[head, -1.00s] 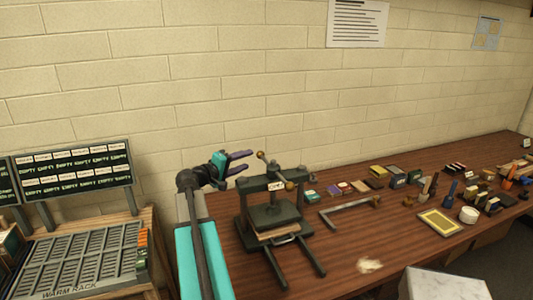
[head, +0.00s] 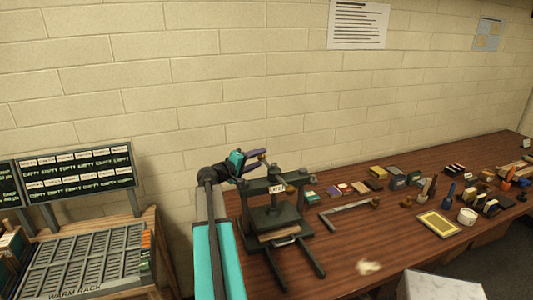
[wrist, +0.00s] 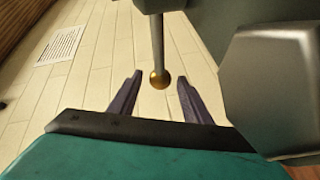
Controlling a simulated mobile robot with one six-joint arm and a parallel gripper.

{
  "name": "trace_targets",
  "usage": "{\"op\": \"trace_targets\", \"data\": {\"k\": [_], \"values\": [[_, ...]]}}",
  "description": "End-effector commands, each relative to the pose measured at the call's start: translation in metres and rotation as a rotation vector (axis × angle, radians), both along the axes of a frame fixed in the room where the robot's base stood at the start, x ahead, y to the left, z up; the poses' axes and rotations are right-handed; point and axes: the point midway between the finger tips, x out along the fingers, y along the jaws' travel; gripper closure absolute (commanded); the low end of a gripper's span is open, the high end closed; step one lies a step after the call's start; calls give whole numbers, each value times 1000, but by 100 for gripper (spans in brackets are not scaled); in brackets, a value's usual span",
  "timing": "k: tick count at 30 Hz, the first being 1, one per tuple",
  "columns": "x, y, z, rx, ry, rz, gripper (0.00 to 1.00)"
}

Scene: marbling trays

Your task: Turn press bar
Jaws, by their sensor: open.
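The dark press (head: 275,213) stands on the left part of the wooden bench, with a small white label on its crosspiece. Its press bar runs over the top; one brass ball end (head: 290,189) shows at the front right. The bar (wrist: 157,38) also shows in the wrist view, ending in a brass ball (wrist: 160,80). My gripper (head: 264,156) is at the bar's far end in the head view. In the wrist view its purple fingers (wrist: 159,76) are open on either side of the ball, with gaps both sides. The bar's middle is partly hidden in the head view.
An L-shaped metal bar (head: 345,212) lies right of the press, with small boxes (head: 376,173) behind it. The warm rack (head: 85,265) stands at the left. The brick wall is close behind the press. Bench space in front right of the press is fairly clear.

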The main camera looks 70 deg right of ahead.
Motion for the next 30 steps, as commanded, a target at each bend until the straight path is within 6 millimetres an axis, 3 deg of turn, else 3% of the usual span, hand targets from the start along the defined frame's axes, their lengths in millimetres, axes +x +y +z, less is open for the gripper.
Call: {"op": "trace_targets", "data": {"k": [12, 27, 30], "values": [[-18, -49, -5, 0, 0, 0, 56], [-22, -56, -7, 0, -1, 1, 56], [-22, -56, -7, 0, -1, 1, 73]]}}
